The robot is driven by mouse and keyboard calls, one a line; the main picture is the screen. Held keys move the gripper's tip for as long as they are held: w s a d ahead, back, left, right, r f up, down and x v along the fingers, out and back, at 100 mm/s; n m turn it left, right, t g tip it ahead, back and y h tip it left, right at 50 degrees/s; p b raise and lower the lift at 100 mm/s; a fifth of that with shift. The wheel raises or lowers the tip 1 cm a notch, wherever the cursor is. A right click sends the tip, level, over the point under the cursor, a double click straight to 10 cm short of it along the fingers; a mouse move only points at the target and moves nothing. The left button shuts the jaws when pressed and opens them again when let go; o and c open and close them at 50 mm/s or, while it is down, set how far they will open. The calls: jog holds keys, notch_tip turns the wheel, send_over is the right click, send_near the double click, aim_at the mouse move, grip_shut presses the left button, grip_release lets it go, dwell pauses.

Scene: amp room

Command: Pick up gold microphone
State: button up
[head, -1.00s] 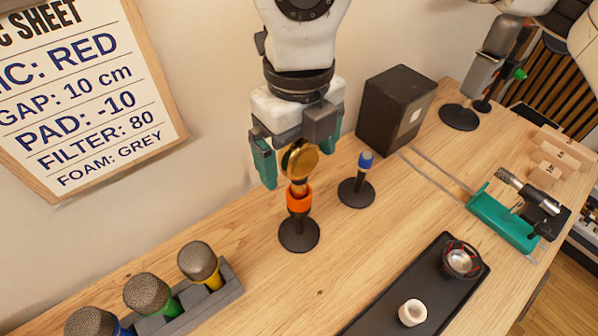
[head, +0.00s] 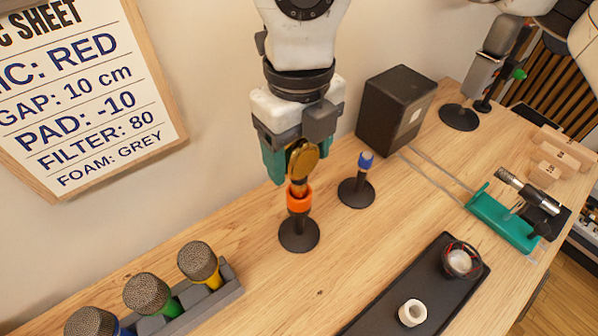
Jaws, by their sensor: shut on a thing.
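The gold microphone (head: 303,163) stands upright in an orange-collared holder (head: 299,201) on a round black base on the wooden table. My gripper (head: 290,160) points down over it with its green fingers closed in on the microphone's head. The microphone's lower end is still inside the orange collar, and the base (head: 299,236) rests on the table. The far side of the grip is partly hidden behind the gold head.
A blue-topped stand (head: 364,172) is close on the right, with a black box (head: 396,108) behind it. A rack (head: 225,285) of several microphones is at front left. A black tray (head: 384,309) and a green cradle (head: 498,222) are at right.

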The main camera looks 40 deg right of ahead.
jog(key=shift+r, duration=0.15)
jog(key=shift+r, duration=0.65)
jog(key=s+d+r+b, duration=0.3)
jog(key=s+d+r, duration=0.7)
jog(key=r, duration=0.1)
jog(key=shift+r, duration=0.25)
